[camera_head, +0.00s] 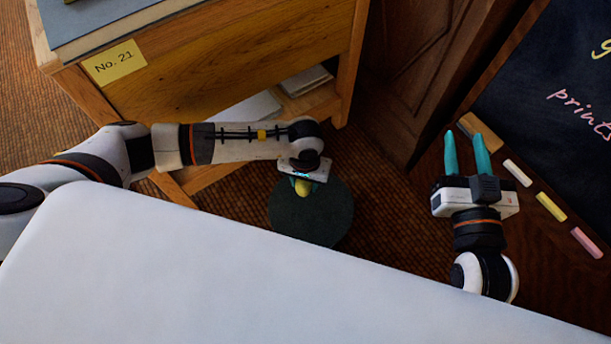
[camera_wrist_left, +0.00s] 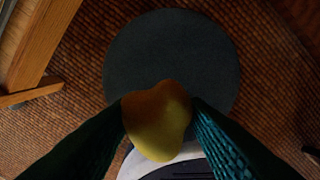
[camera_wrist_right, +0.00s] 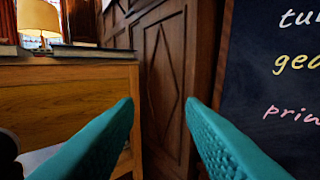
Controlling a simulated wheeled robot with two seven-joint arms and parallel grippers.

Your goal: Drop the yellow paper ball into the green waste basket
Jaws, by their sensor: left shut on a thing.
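The yellow paper ball (camera_head: 303,188) is held between the fingers of my left gripper (camera_head: 303,181). The ball also shows in the left wrist view (camera_wrist_left: 157,125), pinched between both teal fingertips. The green waste basket (camera_head: 325,218) appears as a dark round shape on the floor beneath my left gripper. In the left wrist view the basket (camera_wrist_left: 172,45) lies behind the ball, and the ball overlaps its lower part. How far the ball is above it is hard to tell. My right gripper (camera_head: 464,137) is open and empty, off to the right near the chalkboard.
A wooden cabinet (camera_head: 220,90) labelled No. 21 stands behind my left arm. A chalkboard (camera_head: 560,80) with a ledge holding an eraser (camera_head: 480,132) and several chalks is at the right. A wooden panelled front (camera_head: 415,75) stands between them. Patterned carpet (camera_head: 385,235) surrounds the basket.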

